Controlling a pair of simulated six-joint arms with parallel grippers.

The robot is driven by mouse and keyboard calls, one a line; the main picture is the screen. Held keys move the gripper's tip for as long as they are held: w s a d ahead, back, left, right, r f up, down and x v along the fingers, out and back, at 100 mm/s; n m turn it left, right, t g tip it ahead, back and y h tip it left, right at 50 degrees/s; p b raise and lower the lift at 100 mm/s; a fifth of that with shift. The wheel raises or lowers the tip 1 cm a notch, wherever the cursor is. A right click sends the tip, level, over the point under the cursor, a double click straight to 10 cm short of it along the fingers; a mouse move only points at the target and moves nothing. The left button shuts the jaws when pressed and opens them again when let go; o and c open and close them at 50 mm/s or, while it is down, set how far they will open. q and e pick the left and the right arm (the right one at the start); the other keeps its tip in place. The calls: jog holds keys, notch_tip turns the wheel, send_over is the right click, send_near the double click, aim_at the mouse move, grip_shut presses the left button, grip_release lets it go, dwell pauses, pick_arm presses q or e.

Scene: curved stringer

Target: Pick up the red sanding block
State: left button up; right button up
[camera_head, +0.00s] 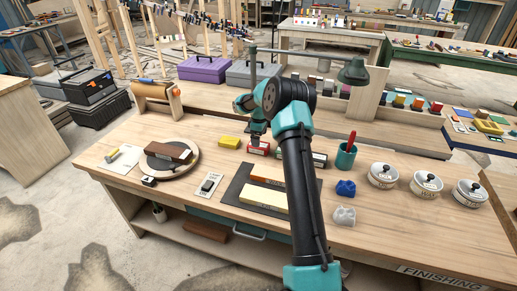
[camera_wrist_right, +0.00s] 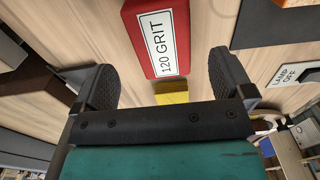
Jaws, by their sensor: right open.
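The red sanding block (camera_head: 258,149) lies on the wooden workbench in the head view. In the right wrist view the red block (camera_wrist_right: 157,38) carries a white "120 GRIT" label and lies between and beyond the two fingers, with a gap on each side. My right gripper (camera_head: 257,138) points down just above the block; the wrist view shows the right gripper (camera_wrist_right: 163,78) open and empty. A yellow block (camera_head: 229,142) lies to the left of the red one; the yellow block (camera_wrist_right: 172,97) is partly hidden by my gripper in the wrist view. My left gripper is not in view.
A dark mat (camera_head: 235,190) with wood pieces lies in front. A green cup (camera_head: 345,158), a blue lump (camera_head: 345,188) and several lidded tins (camera_head: 427,184) stand right. A round board (camera_head: 190,160) is left. A green lamp (camera_head: 355,72) overhangs behind.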

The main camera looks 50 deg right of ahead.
jog(key=shift+w+a+f, duration=0.1)
jog(key=shift+a+f, duration=0.05)
jog(key=shift+f, duration=2.45)
jog(key=c, duration=1.1)
jog(key=shift+r, duration=0.15)
notch_tip(320, 180, up, 10)
jog(key=shift+f, duration=0.1)
